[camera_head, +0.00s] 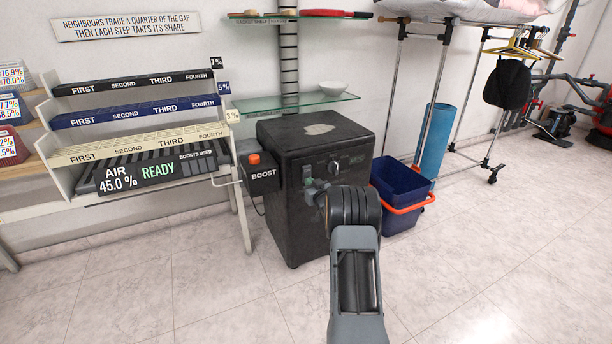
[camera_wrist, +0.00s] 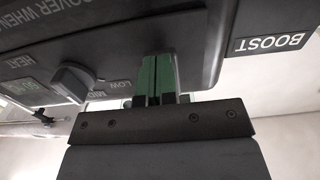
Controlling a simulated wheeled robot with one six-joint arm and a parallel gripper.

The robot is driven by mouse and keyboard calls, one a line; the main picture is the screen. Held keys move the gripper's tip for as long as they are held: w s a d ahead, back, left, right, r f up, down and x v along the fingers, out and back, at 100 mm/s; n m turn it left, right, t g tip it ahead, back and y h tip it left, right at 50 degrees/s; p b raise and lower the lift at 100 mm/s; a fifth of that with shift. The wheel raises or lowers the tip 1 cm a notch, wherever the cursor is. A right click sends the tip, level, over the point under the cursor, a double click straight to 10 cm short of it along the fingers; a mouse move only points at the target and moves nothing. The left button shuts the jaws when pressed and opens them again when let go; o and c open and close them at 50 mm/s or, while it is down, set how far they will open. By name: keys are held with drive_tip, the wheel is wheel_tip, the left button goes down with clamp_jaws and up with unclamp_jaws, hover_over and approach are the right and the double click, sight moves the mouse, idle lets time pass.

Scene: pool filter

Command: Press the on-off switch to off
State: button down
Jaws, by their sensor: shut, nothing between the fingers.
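The black heater-like cabinet (camera_head: 290,215) stands on the floor, with a dark control panel on its upper front. In the wrist view the panel (camera_wrist: 110,50) appears upside down, with a knob (camera_wrist: 78,82) marked HEAT, LOW and MID. My gripper (camera_wrist: 157,72) has green fingers, shut together and empty. Its tips are at the panel to one side of the knob; whether they touch it I cannot tell. In the head view my gripper (camera_head: 314,186) is at the panel's left part. I cannot make out the on-off switch; the fingers cover part of the panel.
A BOOST box (camera_head: 262,175) with an orange button is left of the cabinet, beside the AIR display (camera_head: 140,174). A blue bucket (camera_head: 401,182) with an orange handle stands close on the right. A glass shelf (camera_head: 290,102) is behind. The floor in front is clear.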

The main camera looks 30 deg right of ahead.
drive_tip(key=s, duration=0.7)
drive_tip(key=shift+a, duration=0.45)
drive_tip(key=shift+w, duration=0.1)
drive_tip(key=s+a+r+g+p, duration=0.1)
drive_tip(key=a+r+g+p, duration=0.1)
drive_tip(key=a+r+p, duration=0.5)
drive_tip(key=s+a+r+g+p, duration=0.2)
drive_tip(key=r+p, duration=0.4)
drive_tip(key=r, duration=0.4)
drive_tip(key=s+a+r+g+p, duration=0.1)
drive_tip(key=a+r+g+p, duration=0.1)
drive_tip(key=a+r+p, duration=0.5)
drive_tip(key=s+a+r+g+y+p, duration=0.1)
drive_tip(key=s+a+r+g+p, duration=0.1)
drive_tip(key=s+a+r+p, duration=0.3)
drive_tip(key=s+a+r+n+g+p, duration=0.1)
drive_tip(key=s+a+r+g+p, duration=0.2)
drive_tip(key=s, duration=0.8)
drive_tip(key=s+a+r+g+y+p, duration=0.1)
drive_tip(key=s+a+r+g+p, duration=0.2)
drive_tip(key=s+a+r+p, duration=0.4)
wheel_tip(320, 180, up, 5)
drive_tip(key=s+p, duration=0.1)
drive_tip(key=p, duration=0.2)
drive_tip(key=shift+s+r+n+y, duration=0.2)
drive_tip(key=shift+s+n+y, duration=0.1)
drive_tip(key=shift+s+n, duration=0.1)
drive_tip(key=shift+d, duration=0.15)
